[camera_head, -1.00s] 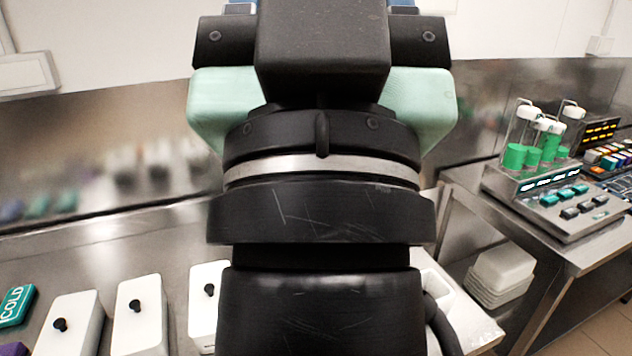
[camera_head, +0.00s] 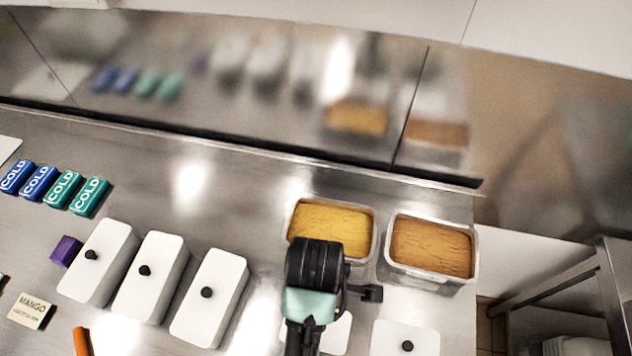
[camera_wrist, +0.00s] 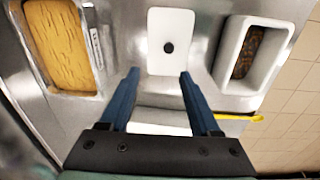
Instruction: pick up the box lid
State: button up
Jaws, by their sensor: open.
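In the wrist view a white lid (camera_wrist: 170,22) with a black round knob (camera_wrist: 168,47) lies flat just beyond my fingertips, roughly centred between them. My gripper (camera_wrist: 160,74) is open and empty, its two blue fingers spread apart and pointing toward the lid. The fingers seem not to touch it. In the head view one white lid (camera_head: 405,333) with a black knob shows at the bottom edge, and another white piece (camera_head: 338,334) is partly hidden by my arm. I cannot tell which of them the wrist view shows. My fingers are hidden in the head view.
A yellow-filled tub (camera_head: 333,226) and an orange-brown tub (camera_head: 430,247) stand near my wrist. In the wrist view, a white container with brown contents (camera_wrist: 228,73) and a yellow handle (camera_wrist: 240,117) lie right.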

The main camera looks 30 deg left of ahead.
aim_at(334, 339)
jog(key=f, duration=0.4)
jog(key=s+f, duration=0.1)
jog(key=f, duration=0.1)
jog(key=shift+d+f, duration=0.1)
jog(key=shift+f, duration=0.85)
jog(key=f, duration=0.2)
jog(key=f+p, duration=0.1)
jog(key=f, duration=0.1)
jog(key=shift+s+d+p, duration=0.2)
jog(key=shift+p, duration=0.1)
jog(key=shift+w+f, duration=0.1)
jog(key=shift+f, duration=0.45)
jog(key=shift+c, duration=0.3)
grip_shut()
